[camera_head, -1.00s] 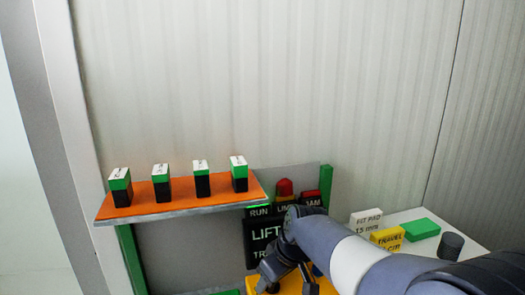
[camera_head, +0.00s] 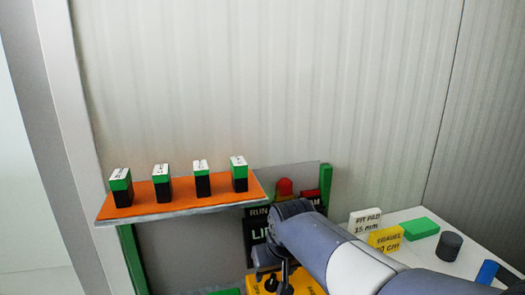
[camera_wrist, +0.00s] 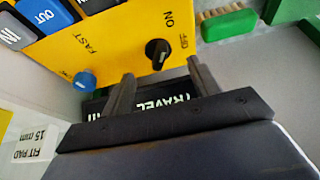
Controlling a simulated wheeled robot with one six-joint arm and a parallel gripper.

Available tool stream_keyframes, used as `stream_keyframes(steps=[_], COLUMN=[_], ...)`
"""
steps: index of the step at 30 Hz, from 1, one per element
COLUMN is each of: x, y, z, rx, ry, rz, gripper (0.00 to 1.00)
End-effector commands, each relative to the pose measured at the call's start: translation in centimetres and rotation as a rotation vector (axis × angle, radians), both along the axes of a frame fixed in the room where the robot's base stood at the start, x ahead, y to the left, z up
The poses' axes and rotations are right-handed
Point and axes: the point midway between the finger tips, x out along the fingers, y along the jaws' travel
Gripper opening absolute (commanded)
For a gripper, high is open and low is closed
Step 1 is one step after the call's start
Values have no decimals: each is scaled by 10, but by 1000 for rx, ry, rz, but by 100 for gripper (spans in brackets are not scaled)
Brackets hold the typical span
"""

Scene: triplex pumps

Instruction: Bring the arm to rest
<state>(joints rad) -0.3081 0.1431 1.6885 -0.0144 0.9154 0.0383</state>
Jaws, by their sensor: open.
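My gripper (camera_wrist: 160,90) shows in the wrist view with its two fingers apart and nothing between them. It is over a yellow control panel (camera_wrist: 120,40) with a black knob (camera_wrist: 157,52) and a blue knob (camera_wrist: 85,81). Its fingers appear apart from both knobs, though the gap is hard to judge. In the head view my arm reaches in from the lower right, and its wrist hides part of the black display and of the yellow panel (camera_head: 302,281).
An orange shelf (camera_head: 140,207) at left carries several green-and-black blocks. A white table (camera_head: 405,250) at right holds a white fit pad sign (camera_head: 365,221), a yellow sign (camera_head: 385,238), a green block (camera_head: 420,229) and a dark cylinder (camera_head: 448,246). A brush (camera_wrist: 228,22) lies beyond the panel.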

Motion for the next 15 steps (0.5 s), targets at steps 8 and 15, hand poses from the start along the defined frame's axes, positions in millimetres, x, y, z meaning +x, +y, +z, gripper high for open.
stream_keyframes(steps=[8,15], x=[-18,-26], y=[-5,-7], z=[47,65], rx=[1,-1], ry=[-2,2], rz=[2,3], gripper=[58,58])
